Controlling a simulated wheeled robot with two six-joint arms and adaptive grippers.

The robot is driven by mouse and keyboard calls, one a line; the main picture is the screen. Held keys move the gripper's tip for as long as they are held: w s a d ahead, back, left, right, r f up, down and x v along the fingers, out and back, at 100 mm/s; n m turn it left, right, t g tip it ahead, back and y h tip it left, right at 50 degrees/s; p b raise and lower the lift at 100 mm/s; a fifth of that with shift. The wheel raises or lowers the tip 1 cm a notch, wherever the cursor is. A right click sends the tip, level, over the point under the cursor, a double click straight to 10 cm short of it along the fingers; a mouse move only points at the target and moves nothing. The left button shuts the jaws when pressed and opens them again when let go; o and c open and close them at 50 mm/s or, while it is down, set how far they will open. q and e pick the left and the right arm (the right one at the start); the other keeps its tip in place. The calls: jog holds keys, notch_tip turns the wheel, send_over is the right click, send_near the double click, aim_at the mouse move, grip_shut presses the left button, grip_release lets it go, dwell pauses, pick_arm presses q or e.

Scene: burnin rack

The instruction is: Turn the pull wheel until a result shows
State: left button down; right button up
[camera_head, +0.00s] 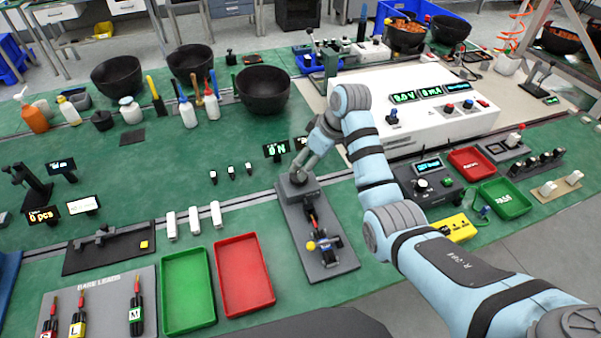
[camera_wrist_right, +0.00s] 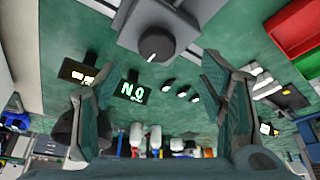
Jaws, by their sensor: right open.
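The pull tester is a long grey plate (camera_head: 340,263) in the middle of the head view. A grey block (camera_head: 298,190) stands at its far end. The dark round pull wheel with a white mark shows on the block in the right wrist view (camera_wrist_right: 155,46). A black clamp with a yellow knob (camera_head: 311,246) sits at the near end. The force display (camera_head: 276,150) reads 0 N; it also shows upside down in the wrist view (camera_wrist_right: 131,91). My right gripper (camera_head: 304,167) is open just above the block, its fingers (camera_wrist_right: 148,82) apart from the wheel. My left gripper is not in view.
Green (camera_head: 187,322) and red (camera_head: 243,303) trays lie left of the tester. Three white pieces (camera_head: 194,220) and three small dark pieces (camera_head: 231,173) lie near it. A white power supply (camera_head: 420,130) and a dark control box (camera_head: 430,185) stand right. Green mat is clear behind the small pieces.

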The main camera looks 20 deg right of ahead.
jog(key=x, duration=0.2)
jog(key=b+x, duration=0.1)
jog(key=x, duration=0.5)
jog(key=shift+w+d+r, duration=0.1)
jog(key=shift+w+d, duration=0.1)
jog(key=shift+w, duration=0.2)
jog(key=shift+s+r, duration=0.1)
jog(key=shift+s, duration=0.1)
jog(key=shift+c, duration=0.7)
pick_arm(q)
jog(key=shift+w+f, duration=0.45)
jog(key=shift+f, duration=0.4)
pick_arm(e)
jog(key=c, duration=1)
